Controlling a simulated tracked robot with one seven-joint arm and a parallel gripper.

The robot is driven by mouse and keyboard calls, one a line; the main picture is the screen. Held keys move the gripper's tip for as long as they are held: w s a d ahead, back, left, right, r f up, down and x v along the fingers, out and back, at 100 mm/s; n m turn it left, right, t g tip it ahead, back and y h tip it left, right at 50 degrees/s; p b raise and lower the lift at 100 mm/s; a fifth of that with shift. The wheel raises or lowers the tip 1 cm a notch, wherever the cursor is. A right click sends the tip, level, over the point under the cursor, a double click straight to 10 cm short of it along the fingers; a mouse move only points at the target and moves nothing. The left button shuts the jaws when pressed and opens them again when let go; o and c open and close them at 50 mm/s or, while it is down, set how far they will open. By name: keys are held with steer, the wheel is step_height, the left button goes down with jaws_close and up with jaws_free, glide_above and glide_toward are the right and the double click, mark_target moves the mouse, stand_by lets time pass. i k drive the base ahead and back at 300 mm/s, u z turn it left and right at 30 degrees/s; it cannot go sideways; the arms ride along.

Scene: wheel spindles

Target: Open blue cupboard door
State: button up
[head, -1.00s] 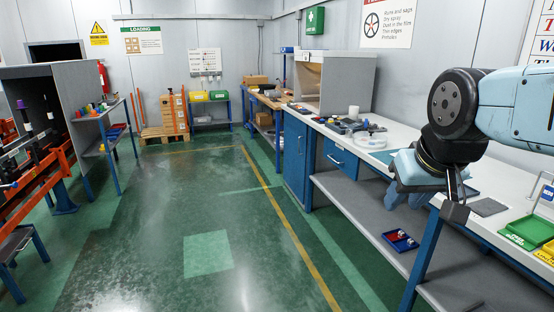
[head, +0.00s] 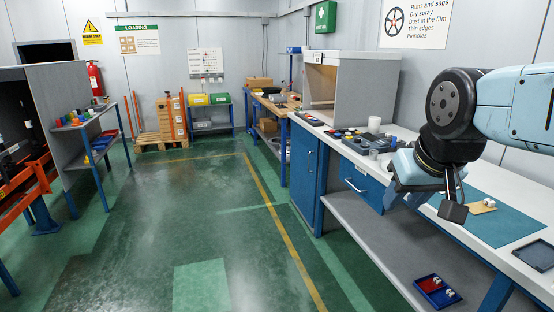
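The blue cupboard door (head: 304,168) is under the far part of the long workbench on the right. It looks closed, and a small dark handle or lock mark is too small to make out. A blue drawer (head: 354,184) with a pale bar handle sits to its right under the worktop. My gripper (head: 428,200) hangs at the end of my arm over the bench's front edge, nearer to me than the door and apart from it. Its fingers are partly hidden and point down and left; I cannot tell whether they are open.
The white worktop (head: 400,150) carries containers and a teal mat (head: 497,218). A grey lower shelf (head: 385,240) with a red and blue tray (head: 437,291) juts below it. The green floor (head: 200,225) before the cupboard is clear. A shelf unit (head: 85,140) stands left.

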mark_target(305, 145)
steer(key=z, duration=0.05)
steer(key=i, duration=3.5)
steer(key=u, duration=1)
